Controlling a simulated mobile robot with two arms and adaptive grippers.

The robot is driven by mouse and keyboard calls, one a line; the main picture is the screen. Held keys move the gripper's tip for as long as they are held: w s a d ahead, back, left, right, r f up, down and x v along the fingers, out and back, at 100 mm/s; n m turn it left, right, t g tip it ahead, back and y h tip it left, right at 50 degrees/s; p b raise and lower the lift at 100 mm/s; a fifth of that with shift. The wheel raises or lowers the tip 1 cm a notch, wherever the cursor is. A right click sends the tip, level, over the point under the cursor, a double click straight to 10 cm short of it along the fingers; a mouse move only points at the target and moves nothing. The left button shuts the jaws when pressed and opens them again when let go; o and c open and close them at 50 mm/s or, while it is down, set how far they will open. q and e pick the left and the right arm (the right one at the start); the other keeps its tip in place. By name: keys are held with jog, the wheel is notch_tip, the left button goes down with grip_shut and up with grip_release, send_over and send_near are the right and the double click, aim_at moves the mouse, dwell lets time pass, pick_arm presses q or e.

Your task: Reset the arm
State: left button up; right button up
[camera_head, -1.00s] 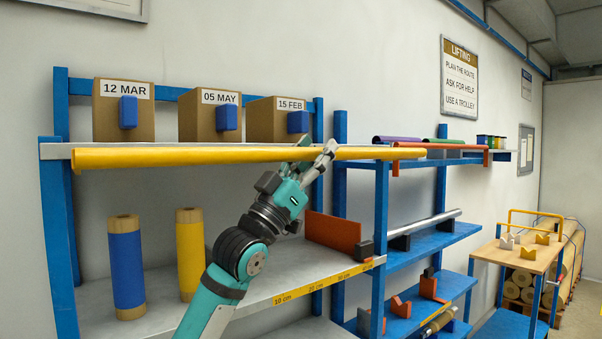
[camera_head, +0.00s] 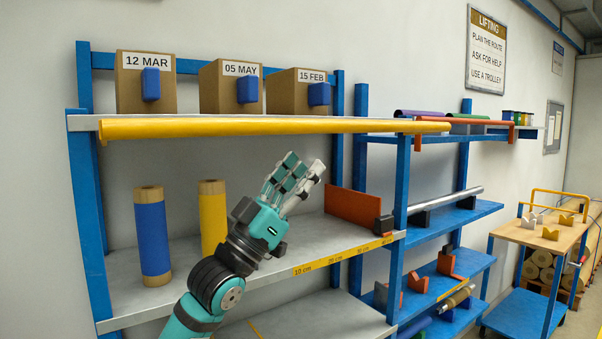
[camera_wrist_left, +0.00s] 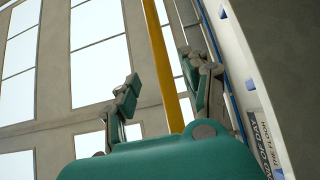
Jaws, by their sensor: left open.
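My left gripper (camera_head: 297,180) is open and empty in the head view. It is in front of the shelving, below the long yellow tube (camera_head: 270,126) and apart from it. The tube lies along the front of the upper shelf (camera_head: 82,122). In the left wrist view my left gripper (camera_wrist_left: 160,88) shows its two fingers spread, with the yellow tube (camera_wrist_left: 160,55) seen beyond, between them. My right gripper is not in view.
Three labelled boxes (camera_head: 146,95) stand on the upper shelf. A blue roll (camera_head: 153,238) and a yellow roll (camera_head: 212,220) stand on the shelf below, left of my arm. An orange plate (camera_head: 352,207) is to the right. A trolley (camera_head: 540,235) stands far right.

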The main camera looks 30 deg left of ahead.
pick_arm(q)
jog(key=w+d+f+n+g+y, duration=0.1)
jog(key=w+d+f+g+y, duration=0.1)
jog(key=f, duration=0.7)
jog(key=w+d+f+n+g+y, duration=0.1)
jog(key=w+d+f+g+y, duration=0.15)
jog(key=f, duration=0.75)
jog(key=s+d+f+g+y, duration=0.1)
jog(key=s+f+g, duration=0.15)
jog(key=f, duration=0.65)
jog(key=s+d+f+g+y, duration=0.1)
jog(key=d+f+g+y, duration=0.15)
jog(key=f, duration=0.65)
jog(key=s+d+f+g, duration=0.1)
jog(key=s+f+g, duration=0.5)
jog(key=s+f, duration=0.65)
jog(key=s+d+f+g+y, duration=0.1)
jog(key=s+f+g, duration=0.2)
jog(key=s+f, duration=0.4)
jog(key=s+d+f+g+y, duration=0.1)
jog(key=s+f+g, duration=0.25)
jog(key=s, duration=0.45)
notch_tip(320, 180, down, 28)
jog(key=s, duration=0.2)
jog(key=s+a+f+g, duration=0.2)
jog(key=s+a+f, duration=0.1)
jog(key=s+f, duration=1.1)
jog(key=shift+s+a+f, duration=0.2)
jog(key=shift+s+f, duration=0.1)
jog(key=shift+s, duration=0.6)
